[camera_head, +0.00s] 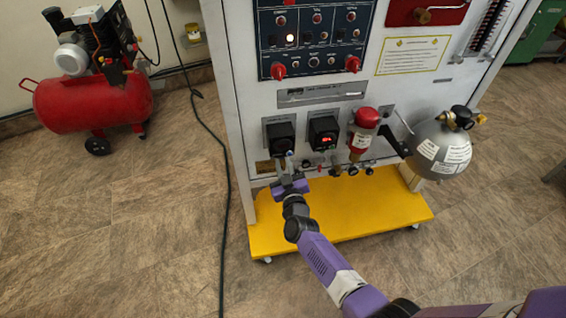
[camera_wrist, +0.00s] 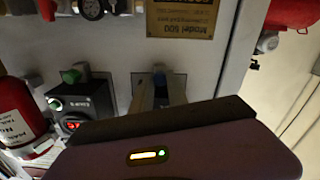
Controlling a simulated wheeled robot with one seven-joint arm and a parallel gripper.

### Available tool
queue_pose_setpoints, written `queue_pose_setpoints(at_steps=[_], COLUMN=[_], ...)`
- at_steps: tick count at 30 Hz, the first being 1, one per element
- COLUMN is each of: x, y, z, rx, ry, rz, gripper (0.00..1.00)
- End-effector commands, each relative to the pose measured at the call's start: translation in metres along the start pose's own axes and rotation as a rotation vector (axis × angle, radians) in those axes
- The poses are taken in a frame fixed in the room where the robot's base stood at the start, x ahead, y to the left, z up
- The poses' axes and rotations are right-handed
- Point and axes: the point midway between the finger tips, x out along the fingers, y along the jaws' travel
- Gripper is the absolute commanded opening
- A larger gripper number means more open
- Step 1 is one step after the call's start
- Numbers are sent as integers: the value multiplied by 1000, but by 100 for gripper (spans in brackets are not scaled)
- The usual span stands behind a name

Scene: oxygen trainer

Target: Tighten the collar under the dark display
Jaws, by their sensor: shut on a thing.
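The black box with the dark display (camera_head: 281,136) is on the lower left of the panel front. In the wrist view the fingers (camera_wrist: 159,92) stand on both sides of the blue part, and my gripper's body hides the dark display. Beside it is a box with a lit red display (camera_head: 323,132), with a green knob (camera_wrist: 71,76) under it in the wrist view.
A red cylinder (camera_head: 360,135) and a grey round tank (camera_head: 440,148) are to the right on the panel. The yellow base (camera_head: 375,215) sticks out below. A red compressor (camera_head: 92,100) stands far left. A black cable (camera_head: 224,165) crosses otherwise clear floor.

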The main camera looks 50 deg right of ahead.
Motion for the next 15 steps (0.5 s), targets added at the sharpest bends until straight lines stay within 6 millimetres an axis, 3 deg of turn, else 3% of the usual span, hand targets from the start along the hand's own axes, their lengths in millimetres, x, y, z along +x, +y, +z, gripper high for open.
queue_pose_setpoints(at_steps=[15], x=[0], y=[0], z=[1], rx=[298], ry=[1], rz=[0], gripper=[0])
